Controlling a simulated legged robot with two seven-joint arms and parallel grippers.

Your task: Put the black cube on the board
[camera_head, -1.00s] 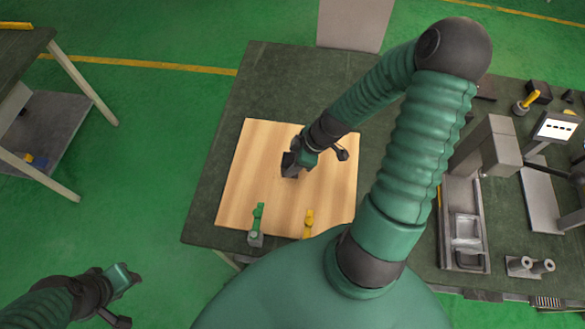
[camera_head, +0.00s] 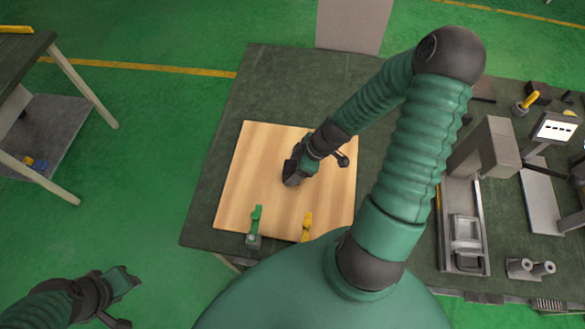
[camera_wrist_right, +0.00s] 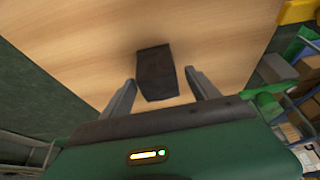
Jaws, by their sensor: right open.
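The wooden board (camera_head: 258,165) lies on the dark workbench and also fills much of the right wrist view (camera_wrist_right: 80,50). The black cube (camera_wrist_right: 156,72) is on the board in the right wrist view, just beyond and between the fingers. In the head view it is mostly hidden by the right gripper and hard to tell from it. My right gripper (camera_head: 290,175) is low over the middle of the board. Its two fingers (camera_wrist_right: 161,92) are apart. My left gripper (camera_head: 125,280) is at the lower left over the green floor, away from the bench; its fingers are not clear.
A green clamp (camera_head: 255,225) and a yellow clamp (camera_head: 307,225) stand at the board's near edge. A metal tray (camera_head: 467,255), a grey box-shaped device (camera_head: 490,150) and a small display (camera_head: 556,128) are on the right. The board's left part is clear.

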